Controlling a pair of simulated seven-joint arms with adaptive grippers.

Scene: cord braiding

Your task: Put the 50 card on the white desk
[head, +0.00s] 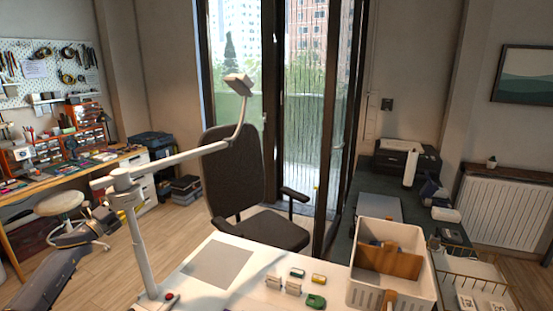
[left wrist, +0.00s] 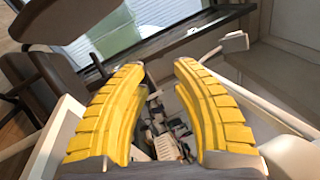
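The white desk (head: 210,290) fills the bottom middle of the head view. Two white pieces with dark print, (head: 466,302) and (head: 495,307), lie at the wire basket at the lower right; they may be cards, but I cannot read a 50 on them. My left gripper shows in the left wrist view as two yellow fingers (left wrist: 157,115), apart and with nothing held between them. Small dark and white items show beyond the fingers, too small to name. My right gripper is in neither view.
A white crate (head: 360,290) with a brown piece inside stands at the desk's right. A grey mat (head: 218,263), a lamp (head: 143,240), small white blocks (head: 273,281) and a green item (head: 316,301) are on the desk. A dark chair (head: 235,180) stands behind it.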

